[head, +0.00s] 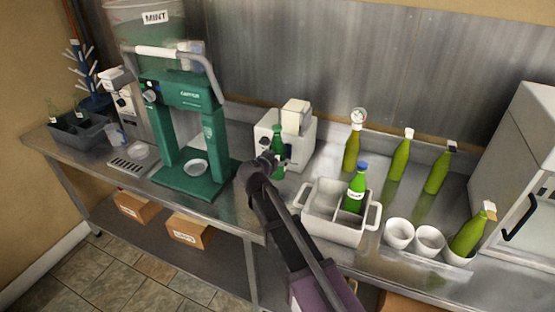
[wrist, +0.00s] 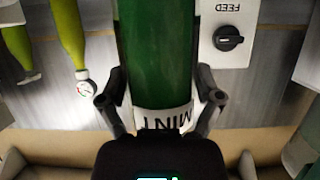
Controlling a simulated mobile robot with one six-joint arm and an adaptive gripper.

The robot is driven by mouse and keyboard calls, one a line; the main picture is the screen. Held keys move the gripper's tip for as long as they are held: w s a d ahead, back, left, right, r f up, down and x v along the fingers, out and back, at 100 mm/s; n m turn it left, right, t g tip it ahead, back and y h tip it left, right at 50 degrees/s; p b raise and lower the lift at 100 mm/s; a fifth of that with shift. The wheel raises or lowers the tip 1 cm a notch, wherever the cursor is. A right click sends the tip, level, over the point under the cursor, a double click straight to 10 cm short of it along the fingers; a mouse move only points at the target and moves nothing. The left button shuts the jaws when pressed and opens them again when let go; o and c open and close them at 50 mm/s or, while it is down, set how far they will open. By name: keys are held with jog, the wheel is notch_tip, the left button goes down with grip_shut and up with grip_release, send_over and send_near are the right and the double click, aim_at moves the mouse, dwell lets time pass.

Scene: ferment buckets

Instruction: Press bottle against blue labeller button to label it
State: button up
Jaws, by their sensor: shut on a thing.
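My gripper (head: 270,163) is shut on a green bottle (head: 278,147), held in front of the white labeller (head: 302,133). In the wrist view the bottle (wrist: 152,55) fills the space between the two fingers (wrist: 160,95). A white MINT label (wrist: 163,119) shows on the bottle, upside down in that view. The labeller also shows in the wrist view as a white panel (wrist: 229,15) with FEED lettering and a black knob, beside the bottle. The blue button is not visible. I cannot tell whether bottle and labeller touch.
A white two-part crate (head: 330,230) holds a labelled green bottle (head: 355,190) with a blue cap. Several yellow-green bottles (head: 400,157) and white cups (head: 399,234) stand to the right. A green capper (head: 190,130) stands left. A grey cabinet (head: 520,150) bounds the right end.

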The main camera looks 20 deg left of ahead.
jog(key=p+v, duration=0.3)
jog(key=v, duration=0.5)
jog(key=shift+s, duration=0.3)
dwell(0.5)
